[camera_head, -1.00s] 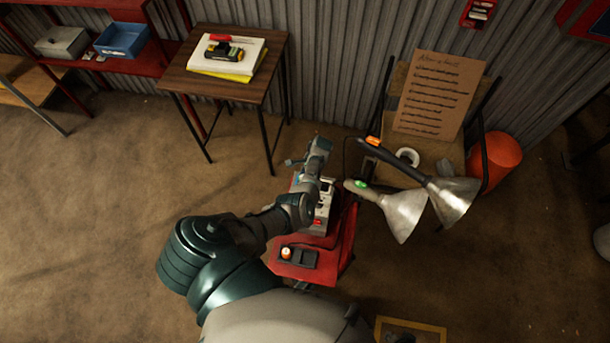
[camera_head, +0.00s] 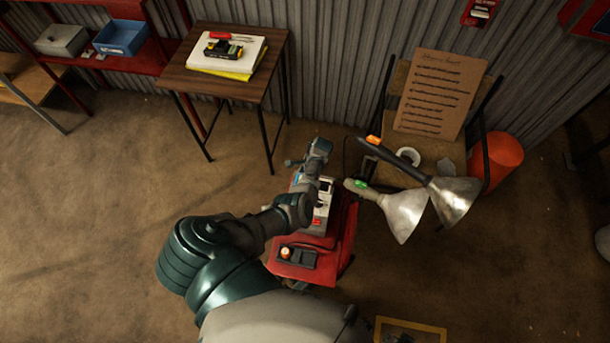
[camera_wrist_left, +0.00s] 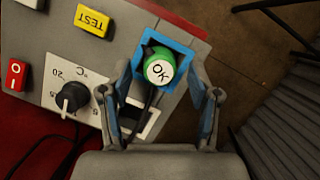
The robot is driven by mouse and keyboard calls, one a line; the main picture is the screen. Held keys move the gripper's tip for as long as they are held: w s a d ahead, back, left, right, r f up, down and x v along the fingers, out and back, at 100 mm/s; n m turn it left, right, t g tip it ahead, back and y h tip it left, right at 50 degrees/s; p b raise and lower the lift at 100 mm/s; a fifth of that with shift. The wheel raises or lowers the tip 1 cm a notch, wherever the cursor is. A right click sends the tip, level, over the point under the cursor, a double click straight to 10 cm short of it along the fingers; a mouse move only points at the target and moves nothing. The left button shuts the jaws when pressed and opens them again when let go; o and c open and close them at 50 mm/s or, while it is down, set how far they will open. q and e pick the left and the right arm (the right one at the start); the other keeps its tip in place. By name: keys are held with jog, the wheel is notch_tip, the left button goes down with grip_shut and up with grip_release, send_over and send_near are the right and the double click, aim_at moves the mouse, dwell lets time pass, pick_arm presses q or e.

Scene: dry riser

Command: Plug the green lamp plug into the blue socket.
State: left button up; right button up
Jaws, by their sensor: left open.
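The green plug (camera_wrist_left: 156,62), with a white end marked OK, sits within the blue socket frame (camera_wrist_left: 182,48) on the grey panel in the left wrist view. How deep it sits cannot be told. Dark cables run from it toward my gripper. My left gripper (camera_wrist_left: 161,92) is open, with one finger on each side of the plug and cables, apart from the plug. In the head view my arm hides most of the socket area. A lamp with a green mark (camera_head: 360,184) lies right of the panel. My right gripper is not in view.
The grey panel (camera_wrist_left: 50,50) carries a yellow TEST button (camera_wrist_left: 92,21), a red switch (camera_wrist_left: 16,75) and a dial (camera_wrist_left: 72,97). It stands on a red stand (camera_head: 342,235). An orange-marked lamp (camera_head: 400,163) lies beside the green-marked one. A wooden table (camera_head: 187,78) stands behind left.

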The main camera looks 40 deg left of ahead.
pick_arm(q)
jog(key=v, duration=1.2)
jog(key=shift+f, duration=0.15)
